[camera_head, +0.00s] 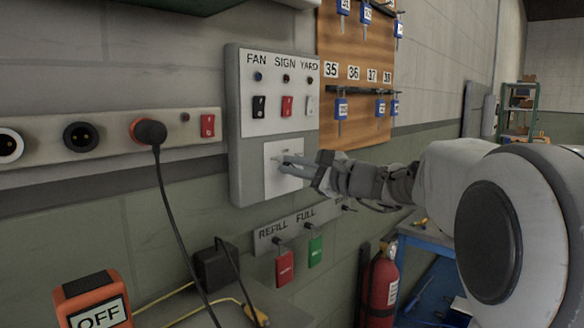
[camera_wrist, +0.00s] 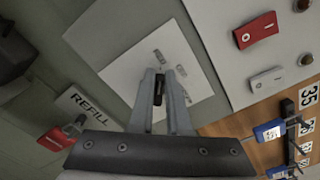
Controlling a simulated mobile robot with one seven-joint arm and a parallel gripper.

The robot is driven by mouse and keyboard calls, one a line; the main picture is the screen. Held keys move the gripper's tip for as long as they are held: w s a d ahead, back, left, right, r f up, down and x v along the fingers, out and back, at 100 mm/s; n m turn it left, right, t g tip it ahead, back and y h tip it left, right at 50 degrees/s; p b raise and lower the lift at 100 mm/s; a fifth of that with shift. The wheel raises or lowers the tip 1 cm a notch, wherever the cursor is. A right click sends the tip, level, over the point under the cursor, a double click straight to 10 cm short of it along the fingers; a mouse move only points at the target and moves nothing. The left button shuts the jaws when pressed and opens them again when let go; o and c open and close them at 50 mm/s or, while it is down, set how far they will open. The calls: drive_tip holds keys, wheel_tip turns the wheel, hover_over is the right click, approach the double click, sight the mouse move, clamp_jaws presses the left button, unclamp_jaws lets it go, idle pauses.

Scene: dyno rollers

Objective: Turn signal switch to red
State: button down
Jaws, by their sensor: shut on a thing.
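A white switch plate (camera_head: 285,150) sits low on the grey wall panel. It also shows in the wrist view (camera_wrist: 120,72), where it carries small raised marks that are too small to read. My gripper (camera_head: 281,165) reaches it from the right. In the wrist view my gripper (camera_wrist: 162,75) is shut on a small dark switch lever (camera_wrist: 158,90) in front of the plate. Most of the lever is hidden between the fingers, so I cannot tell which way it is set. No red signal light is clear in either view.
Above the plate are FAN, SIGN and YARD switches, black, red (camera_head: 286,106) and white. A socket strip (camera_head: 100,150) with a plugged black cable is at left. REFILL and FULL tags (camera_head: 285,268) hang below. A key board (camera_head: 345,70) and fire extinguisher (camera_head: 381,285) are at right.

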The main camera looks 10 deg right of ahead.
drive_tip(key=shift+w+d+f, duration=0.1)
drive_tip(key=shift+d+f, duration=0.2)
drive_tip(key=shift+f, duration=0.15)
drive_tip(key=c, duration=0.9)
unclamp_jaws()
drive_tip(key=v, duration=0.8)
drive_tip(key=p+v, duration=0.1)
drive_tip(key=v, duration=0.8)
drive_tip(key=shift+s+r+p, duration=0.2)
drive_tip(key=shift+r+p, duration=0.05)
drive_tip(key=shift+p, duration=0.05)
